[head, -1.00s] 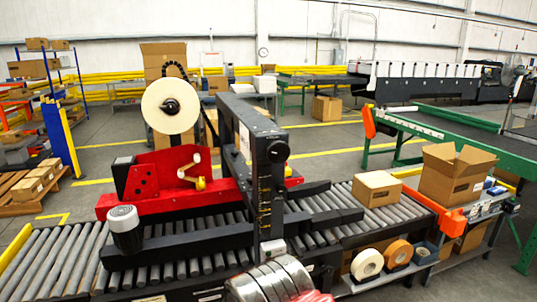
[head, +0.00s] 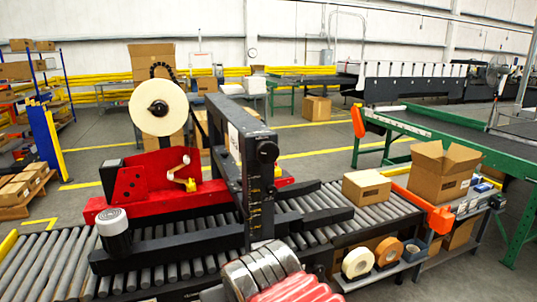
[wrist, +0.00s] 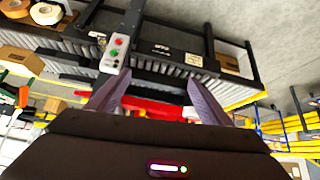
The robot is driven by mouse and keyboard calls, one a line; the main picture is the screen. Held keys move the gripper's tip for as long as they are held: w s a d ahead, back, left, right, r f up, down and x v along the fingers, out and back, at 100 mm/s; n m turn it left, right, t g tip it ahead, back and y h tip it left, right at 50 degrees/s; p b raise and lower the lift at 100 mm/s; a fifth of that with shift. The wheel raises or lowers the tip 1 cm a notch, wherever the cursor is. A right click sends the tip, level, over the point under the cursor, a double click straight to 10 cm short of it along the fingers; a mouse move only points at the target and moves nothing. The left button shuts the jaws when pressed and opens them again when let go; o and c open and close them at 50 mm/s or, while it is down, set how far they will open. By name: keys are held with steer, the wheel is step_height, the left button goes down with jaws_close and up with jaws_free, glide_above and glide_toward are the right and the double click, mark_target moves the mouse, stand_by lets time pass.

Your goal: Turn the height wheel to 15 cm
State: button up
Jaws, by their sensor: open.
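The taping machine's black mast (head: 243,165) stands over the roller conveyor. A round black knob (head: 267,151), which looks like the height wheel, sits near its top. Yellow scale marks (head: 254,215) run down the mast below it; their figures are too small to read. My gripper (wrist: 160,77) is open and empty in the wrist view, its two fingers spread toward the machine's side. The wheel cannot be made out between the fingers there. In the head view my arm rises at the bottom centre, and the gripper itself cannot be made out.
A control box (wrist: 117,50) with red and green buttons shows in the wrist view. A closed carton (head: 366,187) sits on the conveyor (head: 400,208). Tape rolls (head: 357,263) lie on a low shelf at right. An open carton (head: 444,170) stands farther right.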

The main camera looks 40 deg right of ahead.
steer(key=w+d+r+m+t+h, duration=0.2)
steer(key=w+d+r, duration=0.25)
steer(key=d, duration=0.25)
steer(key=w+d+r+m+t+h, duration=0.1)
steer(key=w+d+r+t+h, duration=0.15)
steer(key=w+d, duration=0.3)
steer(key=t, duration=0.5)
glide_toward(270, 154)
steer(key=s, duration=0.3)
steer(key=shift+d+t+y, duration=0.15)
steer(key=shift+t+y, duration=0.3)
steer(key=shift+y, duration=0.6)
steer(key=x, duration=1.3)
steer(key=shift+w+d+f, duration=0.1)
steer(key=shift+w+d, duration=0.05)
steer(key=shift+w, duration=0.2)
steer(key=shift+c, duration=0.5)
steer(key=c, duration=1)
steer(key=shift+o, duration=0.2)
